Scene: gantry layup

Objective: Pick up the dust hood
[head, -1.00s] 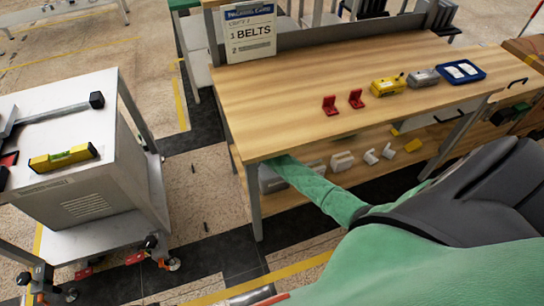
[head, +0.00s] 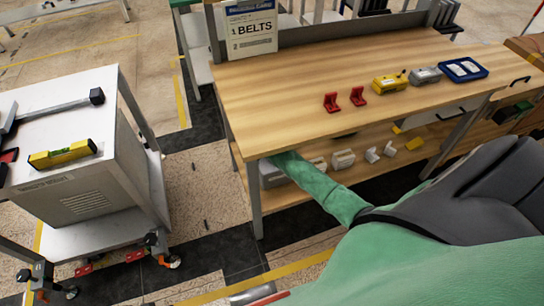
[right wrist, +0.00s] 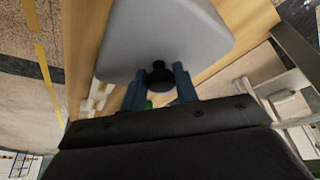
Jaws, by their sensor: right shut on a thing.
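The dust hood (right wrist: 165,35) is a smooth grey body with a black knob (right wrist: 158,76), seen close up in the right wrist view. My right gripper (right wrist: 160,82) has its blue fingers on either side of the knob and is shut on it. In the head view my green right arm reaches under the workbench top, which hides that gripper and the hood's grip point. Whether the hood touches a surface cannot be told. My left gripper is not in view.
The workbench (head: 300,110) holds red brackets (head: 344,99), a yellow device (head: 389,83), a grey block (head: 425,76) and a blue tray (head: 463,69). Its lower shelf carries several pale parts (head: 372,154).

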